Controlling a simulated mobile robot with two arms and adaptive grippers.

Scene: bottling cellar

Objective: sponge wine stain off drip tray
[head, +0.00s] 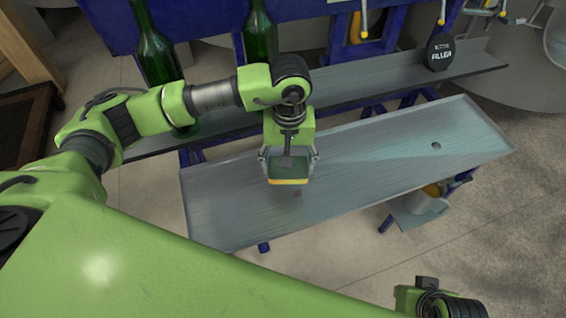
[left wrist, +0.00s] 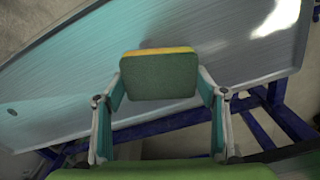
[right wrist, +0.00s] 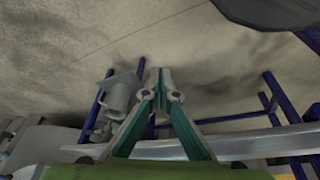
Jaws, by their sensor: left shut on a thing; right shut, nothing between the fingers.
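The drip tray (head: 400,170) is a long grey metal tray with a low rim and a small dark drain hole (head: 436,145) toward its right end. My left gripper (head: 289,165) is shut on the sponge (head: 288,181), green with a yellow layer, over the tray's left half. The sponge also shows between the fingers in the left wrist view (left wrist: 160,78); whether it touches the tray is unclear. My right gripper (right wrist: 160,76) is shut and empty, away from the tray over the floor.
Green bottles (head: 155,50) stand on a narrow shelf (head: 350,88) behind the tray. A grey metal container (head: 418,207) sits below the tray's front right edge, by the blue frame. Concrete floor lies open in front.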

